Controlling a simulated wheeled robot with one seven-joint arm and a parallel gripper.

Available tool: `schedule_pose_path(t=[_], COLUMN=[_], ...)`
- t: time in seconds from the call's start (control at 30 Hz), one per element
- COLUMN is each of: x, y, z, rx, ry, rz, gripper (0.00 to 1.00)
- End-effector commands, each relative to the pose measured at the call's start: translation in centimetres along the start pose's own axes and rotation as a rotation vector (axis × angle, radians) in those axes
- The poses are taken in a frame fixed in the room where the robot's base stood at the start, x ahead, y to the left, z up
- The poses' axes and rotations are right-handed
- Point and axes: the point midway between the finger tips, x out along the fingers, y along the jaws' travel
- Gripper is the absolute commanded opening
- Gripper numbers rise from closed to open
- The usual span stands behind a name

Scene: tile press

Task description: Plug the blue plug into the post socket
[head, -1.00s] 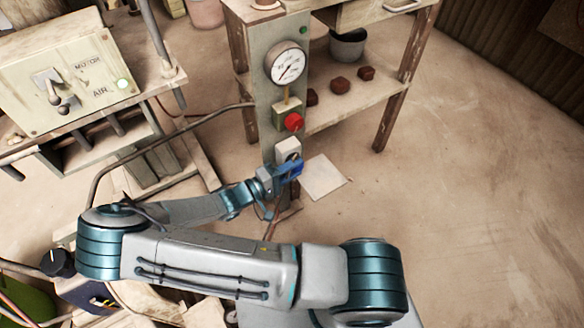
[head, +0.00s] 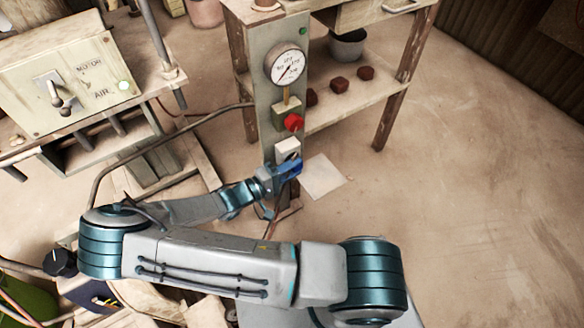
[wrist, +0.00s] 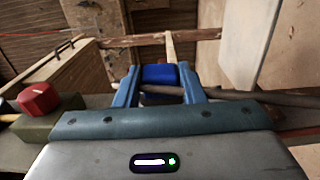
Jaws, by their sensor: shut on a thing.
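The blue plug (wrist: 160,80) is between the two fingers of my gripper (wrist: 160,90) in the wrist view, and the gripper is shut on it. In the head view my gripper (head: 287,170) and the plug are at the lower part of the grey post (head: 265,125). The post socket, a pale box (head: 287,148) on the post, is partly hidden behind the gripper. I cannot tell whether the plug touches the socket. A dark cable crosses just below the plug in the wrist view.
A red knob (head: 293,122) on a small box sits above the socket; it also shows in the wrist view (wrist: 38,98). A round gauge (head: 286,64) is higher on the post. A control panel (head: 75,85) stands left. The floor at right is clear.

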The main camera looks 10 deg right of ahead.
Motion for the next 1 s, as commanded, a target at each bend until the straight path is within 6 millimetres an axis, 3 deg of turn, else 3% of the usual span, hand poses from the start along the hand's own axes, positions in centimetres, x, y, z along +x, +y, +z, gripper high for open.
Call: schedule_pose_path(t=[0.97,1.0], x=[0.01,0.01], y=[-0.02,-0.02], z=[-0.84,-0.84], rx=[0.000,0.000], ry=[0.000,0.000], rz=[0.000,0.000], gripper=[0.13,0.41])
